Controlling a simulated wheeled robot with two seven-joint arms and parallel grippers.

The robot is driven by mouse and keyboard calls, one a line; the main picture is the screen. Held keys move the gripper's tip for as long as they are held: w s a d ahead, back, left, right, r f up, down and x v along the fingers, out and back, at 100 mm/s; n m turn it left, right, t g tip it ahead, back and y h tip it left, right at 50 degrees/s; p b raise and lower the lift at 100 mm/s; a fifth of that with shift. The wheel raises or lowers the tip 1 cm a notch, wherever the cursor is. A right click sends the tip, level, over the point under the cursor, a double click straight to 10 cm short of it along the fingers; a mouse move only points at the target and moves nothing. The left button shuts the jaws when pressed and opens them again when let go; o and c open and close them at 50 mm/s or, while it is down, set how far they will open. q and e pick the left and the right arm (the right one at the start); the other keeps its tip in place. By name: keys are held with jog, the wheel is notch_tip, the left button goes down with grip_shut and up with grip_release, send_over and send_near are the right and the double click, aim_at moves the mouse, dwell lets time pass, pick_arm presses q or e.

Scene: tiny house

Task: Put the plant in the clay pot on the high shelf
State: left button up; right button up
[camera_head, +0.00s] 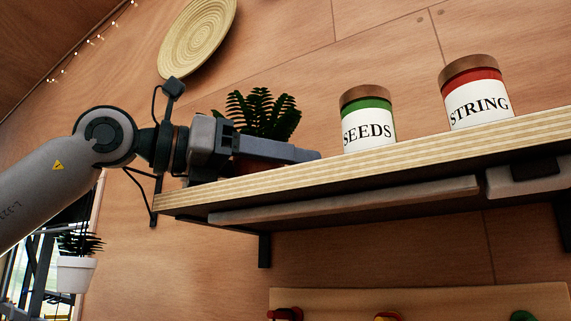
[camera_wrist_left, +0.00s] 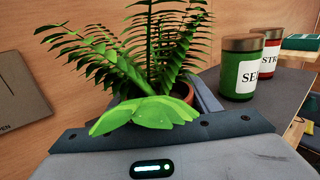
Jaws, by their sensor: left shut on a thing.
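The fern-like plant (camera_head: 262,115) in the clay pot stands at the left end of the high shelf (camera_head: 350,165). My left gripper (camera_head: 290,152) reaches in from the left just above the shelf edge, shut on the clay pot. Its near finger hides most of the pot in the head view. In the left wrist view the plant (camera_wrist_left: 150,55) is upright between the fingers, and the pot's orange-brown rim (camera_wrist_left: 182,91) shows behind the leaves. Whether the pot's base touches the shelf is hidden. My right gripper is in neither view.
A green-banded SEEDS jar (camera_head: 367,119) and a red-banded STRING jar (camera_head: 475,92) stand on the shelf to the right, apart from the pot. A round woven plate (camera_head: 197,37) is on the wall. A white-potted plant (camera_head: 76,274) is at lower left.

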aim_at(234, 159)
pick_arm(q)
jog(key=shift+f, duration=0.15)
jog(key=o, duration=1.2)
jog(key=b+v, duration=0.4)
jog(key=v, duration=0.6)
jog(key=shift+s+a, duration=0.15)
jog(key=shift+a, duration=0.15)
jog(key=shift+s+a, duration=0.35)
jog(key=shift+a, duration=0.25)
